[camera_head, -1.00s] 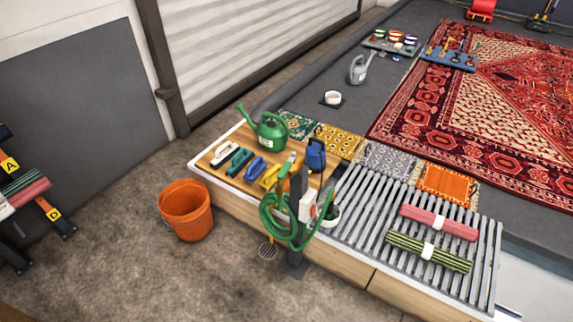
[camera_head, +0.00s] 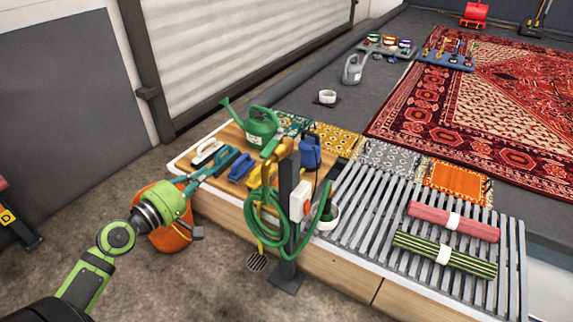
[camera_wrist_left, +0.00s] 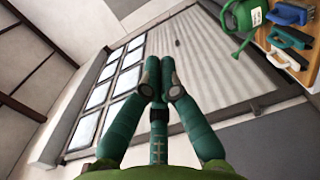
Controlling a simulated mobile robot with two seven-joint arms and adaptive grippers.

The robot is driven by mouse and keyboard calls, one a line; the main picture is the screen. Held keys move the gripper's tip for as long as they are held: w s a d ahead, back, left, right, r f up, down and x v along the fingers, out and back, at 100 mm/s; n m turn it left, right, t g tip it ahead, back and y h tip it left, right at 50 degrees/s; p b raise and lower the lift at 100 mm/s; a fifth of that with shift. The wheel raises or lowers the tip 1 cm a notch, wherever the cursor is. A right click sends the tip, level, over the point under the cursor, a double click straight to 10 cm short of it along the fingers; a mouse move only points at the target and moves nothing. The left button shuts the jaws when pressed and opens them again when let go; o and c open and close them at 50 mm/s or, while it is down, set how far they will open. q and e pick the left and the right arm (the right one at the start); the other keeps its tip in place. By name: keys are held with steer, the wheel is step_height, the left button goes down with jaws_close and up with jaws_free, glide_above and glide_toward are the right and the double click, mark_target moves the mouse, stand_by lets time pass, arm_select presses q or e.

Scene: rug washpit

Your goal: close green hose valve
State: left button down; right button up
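A dark post (camera_head: 288,190) stands at the front of the bench. A coiled green hose (camera_head: 262,232) hangs on it. Near its top are a small green part (camera_head: 269,149), which looks like the green valve, and an orange-yellow part (camera_head: 286,148). Their handle positions are too small to read. My left gripper (camera_head: 218,162) is left of the post, over the bench's left end, apart from the valve. In the left wrist view its teal fingers (camera_wrist_left: 160,78) point away with a narrow gap between the tips and nothing held. My right gripper is not in view.
A green watering can (camera_head: 262,128), blue brush (camera_head: 241,167) and blue jug (camera_head: 310,152) stand on the bench near my left gripper. An orange bucket (camera_head: 170,238) is partly hidden by my left wrist. A slatted rack (camera_head: 350,220) with two rolled rugs lies right.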

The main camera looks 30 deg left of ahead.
mark_target(273, 143)
arm_select(q)
steer(key=w+d+r+p, duration=0.2)
steer(key=w+d+p, duration=0.3)
steer(key=w, duration=0.5)
steer(key=shift+w+d+h, duration=0.25)
steer(key=shift+d+h, duration=0.05)
steer(key=shift+d, duration=0.65)
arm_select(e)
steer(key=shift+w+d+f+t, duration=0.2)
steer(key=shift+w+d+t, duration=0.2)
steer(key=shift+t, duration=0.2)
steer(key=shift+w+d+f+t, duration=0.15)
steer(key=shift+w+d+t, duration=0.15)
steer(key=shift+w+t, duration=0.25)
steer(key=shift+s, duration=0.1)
